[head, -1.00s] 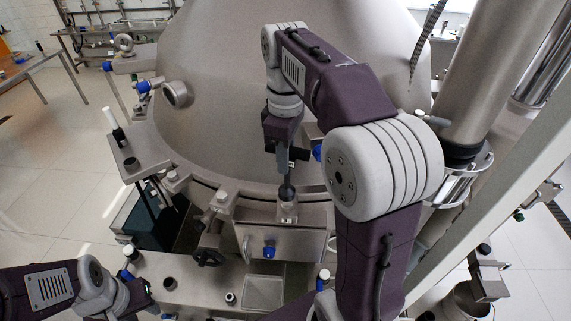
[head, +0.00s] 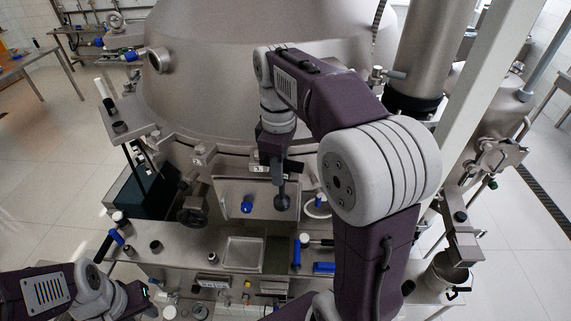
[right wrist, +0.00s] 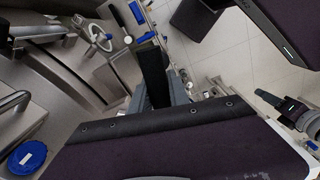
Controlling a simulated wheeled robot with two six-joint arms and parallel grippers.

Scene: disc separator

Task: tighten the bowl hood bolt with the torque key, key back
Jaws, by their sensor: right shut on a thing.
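The bowl hood (head: 250,70) is the large grey dome, with bolts such as the flange bolt (head: 200,153) along its lower rim. My right gripper (head: 273,163) is shut on the torque key (head: 281,195), which hangs downward with a dark rounded lower end. In the head view the key overlaps the front box, apart from the rim bolts as far as I can see. In the right wrist view a dark upright piece (right wrist: 155,78) lies between grey fingers; I cannot tell whether it is the key. My left gripper (head: 140,300) is low at the left, its jaws unclear.
A steel box with a blue knob (head: 247,207) sits below the rim. A deck (head: 185,250) in front carries a shallow tray (head: 243,266), blue-handled tools (head: 297,252) and a blue block (head: 324,268). A steel column (head: 430,50) stands at the right.

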